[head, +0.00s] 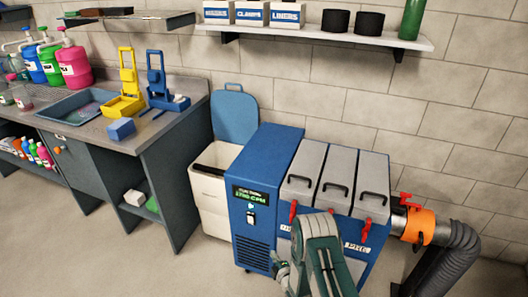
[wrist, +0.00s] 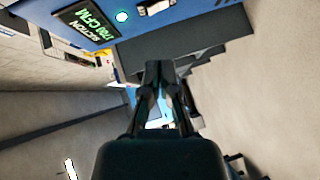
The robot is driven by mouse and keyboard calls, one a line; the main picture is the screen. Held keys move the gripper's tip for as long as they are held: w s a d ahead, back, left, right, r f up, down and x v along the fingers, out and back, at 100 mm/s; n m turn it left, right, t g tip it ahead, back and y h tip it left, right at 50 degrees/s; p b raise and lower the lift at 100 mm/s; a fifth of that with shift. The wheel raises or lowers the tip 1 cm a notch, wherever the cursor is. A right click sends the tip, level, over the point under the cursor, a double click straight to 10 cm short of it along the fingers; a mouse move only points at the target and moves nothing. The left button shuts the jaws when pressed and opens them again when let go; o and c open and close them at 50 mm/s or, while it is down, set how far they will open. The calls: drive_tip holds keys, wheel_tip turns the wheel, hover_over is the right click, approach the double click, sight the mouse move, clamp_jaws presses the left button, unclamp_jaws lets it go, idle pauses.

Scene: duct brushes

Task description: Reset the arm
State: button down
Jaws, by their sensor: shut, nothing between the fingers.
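My gripper (wrist: 160,68) is in the middle of the wrist view, its dark fingers together at the tips with nothing held. In the head view my green-grey arm is folded low at the bottom centre, in front of the blue duct machine (head: 256,212). The gripper's fingertips are hard to make out there. The machine's lit green display also shows at the top left of the wrist view, on the blue panel (wrist: 185,18), apart from the fingers.
A grey hose (head: 458,250) with an orange collar (head: 420,226) leaves the machine on the right. A white bin (head: 210,190) with a raised blue lid stands left of it. The workbench (head: 150,132) with a sink (head: 82,104) is at left. Floor at lower left is clear.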

drive_tip(key=w+d+r+m+g+h, duration=0.1)
drive_tip(key=w+d+r+m, duration=0.1)
drive_tip(key=r, duration=0.7)
drive_tip(key=w+d+r+m+g+h, duration=0.1)
drive_tip(key=d+r+m, duration=0.15)
drive_tip(key=r, duration=0.55)
drive_tip(key=w+d+r+m+h, duration=0.1)
drive_tip(key=w+r+m+h, duration=0.1)
drive_tip(key=r, duration=0.7)
drive_tip(key=s+d+r+m+g+h, duration=0.1)
drive_tip(key=s+d+r+m, duration=0.15)
drive_tip(key=s+r, duration=0.35)
drive_tip(key=s+d+r+m+g, duration=0.1)
drive_tip(key=s+r+m+g, duration=0.15)
drive_tip(key=r, duration=0.55)
drive_tip(key=s+d+r+m+g, duration=0.1)
drive_tip(key=s+r+m, duration=0.2)
drive_tip(key=s, duration=0.7)
drive_tip(key=s+r+m+g, duration=0.1)
drive_tip(key=s+r+m, duration=0.1)
drive_tip(key=s, duration=0.8)
drive_tip(key=s+d+r+m+g, duration=0.1)
drive_tip(key=s+r+m, duration=0.2)
drive_tip(key=s, duration=0.7)
drive_tip(key=shift+d+r+m+h, duration=0.35)
drive_tip(key=shift+h, duration=0.05)
